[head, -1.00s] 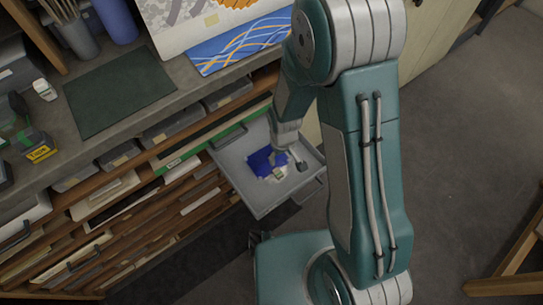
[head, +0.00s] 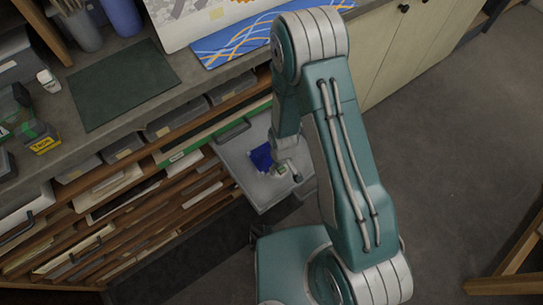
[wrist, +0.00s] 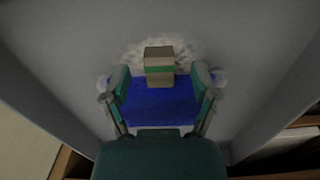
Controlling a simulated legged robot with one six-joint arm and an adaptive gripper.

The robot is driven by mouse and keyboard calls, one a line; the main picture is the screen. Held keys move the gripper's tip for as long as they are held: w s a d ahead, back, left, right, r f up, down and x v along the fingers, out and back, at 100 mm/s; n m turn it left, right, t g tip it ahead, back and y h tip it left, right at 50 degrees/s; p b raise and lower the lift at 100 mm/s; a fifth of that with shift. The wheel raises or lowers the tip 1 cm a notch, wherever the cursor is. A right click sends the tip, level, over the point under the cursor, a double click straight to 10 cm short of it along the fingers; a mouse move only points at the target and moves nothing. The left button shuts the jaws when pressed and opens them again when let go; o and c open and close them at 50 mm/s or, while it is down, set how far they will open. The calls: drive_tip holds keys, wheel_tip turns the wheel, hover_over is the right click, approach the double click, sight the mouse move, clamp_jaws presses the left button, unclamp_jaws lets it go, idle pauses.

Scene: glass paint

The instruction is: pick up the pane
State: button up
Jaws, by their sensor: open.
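The blue pane (head: 261,157) lies in the open grey drawer (head: 259,188), partly hidden behind my gripper in the head view. My gripper (head: 287,169) is low in the drawer, over the pane's right part. In the wrist view the pane (wrist: 160,103) shows between the two spread fingers of my gripper (wrist: 162,82). A small tan block with a green band (wrist: 159,66) is at the pane's far edge, between the fingertips. I cannot tell whether the fingers touch the pane.
White crumpled material (wrist: 133,57) lies around the block. The drawer walls stand close on both sides. Shelves with folders and boxes (head: 160,190) are left of the drawer. A worktop with a dark green mat (head: 125,85) is above.

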drive_tip(key=shift+f, duration=0.35)
drive_tip(key=shift+c, duration=0.3)
clamp_jaws()
drive_tip(key=shift+r, duration=0.15)
